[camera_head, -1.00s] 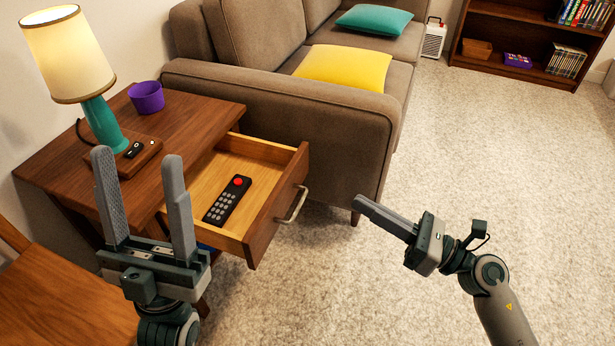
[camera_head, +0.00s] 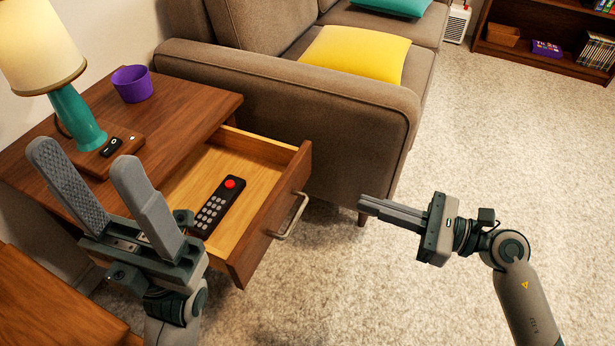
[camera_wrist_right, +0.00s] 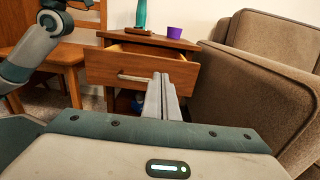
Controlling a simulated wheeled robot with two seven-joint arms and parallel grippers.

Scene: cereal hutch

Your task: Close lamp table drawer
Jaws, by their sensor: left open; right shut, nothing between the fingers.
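The lamp table (camera_head: 190,107) is dark wood, with its drawer (camera_head: 262,215) pulled well out. The drawer front has a metal handle (camera_head: 291,216), and a black remote with a red button (camera_head: 218,207) lies inside. My left gripper (camera_head: 92,170) is open and empty, over the table's near side to the left of the drawer. My right gripper (camera_head: 361,206) is shut and empty, to the right of the drawer front and apart from it. In the right wrist view, the drawer front (camera_wrist_right: 118,68) shows beyond my right fingers (camera_wrist_right: 163,80).
A lamp (camera_head: 78,115) and a purple cup (camera_head: 132,84) stand on the tabletop. A brown sofa (camera_head: 285,105) stands close beside the drawer's far side. A wooden chair (camera_head: 50,300) is at the near left. Carpet (camera_head: 400,270) is clear in front of the drawer.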

